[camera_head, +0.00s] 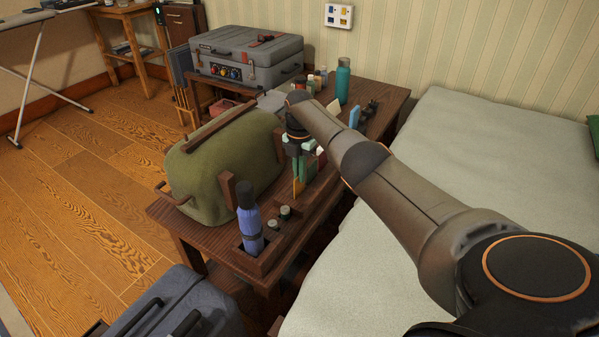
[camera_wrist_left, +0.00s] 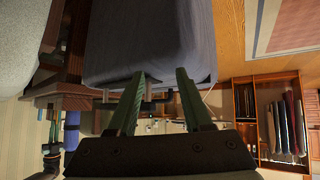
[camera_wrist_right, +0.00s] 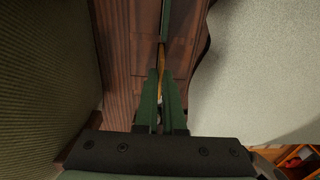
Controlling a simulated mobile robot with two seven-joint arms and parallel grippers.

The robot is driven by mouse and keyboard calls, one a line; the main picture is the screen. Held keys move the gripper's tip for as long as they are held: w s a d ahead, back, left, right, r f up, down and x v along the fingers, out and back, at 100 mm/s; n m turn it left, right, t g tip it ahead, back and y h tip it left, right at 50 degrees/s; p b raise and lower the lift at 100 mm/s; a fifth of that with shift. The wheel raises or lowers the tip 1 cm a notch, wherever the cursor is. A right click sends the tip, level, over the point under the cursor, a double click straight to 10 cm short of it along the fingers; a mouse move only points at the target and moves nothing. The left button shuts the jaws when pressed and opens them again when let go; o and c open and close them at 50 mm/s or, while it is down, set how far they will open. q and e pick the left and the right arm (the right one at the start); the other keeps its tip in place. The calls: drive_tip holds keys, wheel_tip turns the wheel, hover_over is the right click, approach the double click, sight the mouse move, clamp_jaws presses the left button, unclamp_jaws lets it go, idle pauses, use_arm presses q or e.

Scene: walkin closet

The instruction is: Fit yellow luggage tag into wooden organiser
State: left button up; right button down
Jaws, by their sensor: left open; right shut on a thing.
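The yellow luggage tag (camera_head: 297,187) hangs edge-on below my right gripper (camera_head: 303,168), above or at the wooden organiser (camera_head: 268,262). In the right wrist view, my right gripper (camera_wrist_right: 160,75) is shut on the tag (camera_wrist_right: 161,55), which shows as a thin yellow strip against brown wood. Whether its lower end is inside a slot is hidden. My left gripper (camera_wrist_left: 163,76) is open and empty in the left wrist view, near grey-blue luggage; it does not show in the head view.
A blue bottle (camera_head: 250,228) and small capped bottles (camera_head: 285,212) stand in the organiser. A green duffel bag (camera_head: 225,160) lies close on the left. A pale bed (camera_head: 450,170) borders the right. A grey suitcase (camera_head: 245,58) and teal bottle (camera_head: 342,82) are behind.

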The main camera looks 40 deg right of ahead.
use_arm(q)
drive_tip(key=shift+f, duration=0.8)
use_arm(e)
drive_tip(key=shift+f, duration=0.4)
use_arm(q)
drive_tip(key=shift+a, duration=0.1)
use_arm(e)
drive_tip(key=c, duration=0.9)
unclamp_jaws()
drive_tip(key=shift+c, duration=0.2)
drive_tip(key=shift+o, duration=0.2)
drive_tip(key=o, duration=0.4)
drive_tip(key=shift+c, duration=0.2)
use_arm(q)
drive_tip(key=shift+r, duration=0.1)
use_arm(e)
drive_tip(key=shift+r, duration=0.15)
wheel_tip(320, 180, up, 3)
drive_tip(key=p, duration=0.3)
drive_tip(key=shift+r, duration=0.15)
wheel_tip(320, 180, up, 5)
drive_tip(key=p, duration=0.4)
drive_tip(key=shift+p, duration=0.3)
use_arm(q)
wheel_tip(320, 180, up, 8)
drive_tip(key=shift+f, duration=0.2)
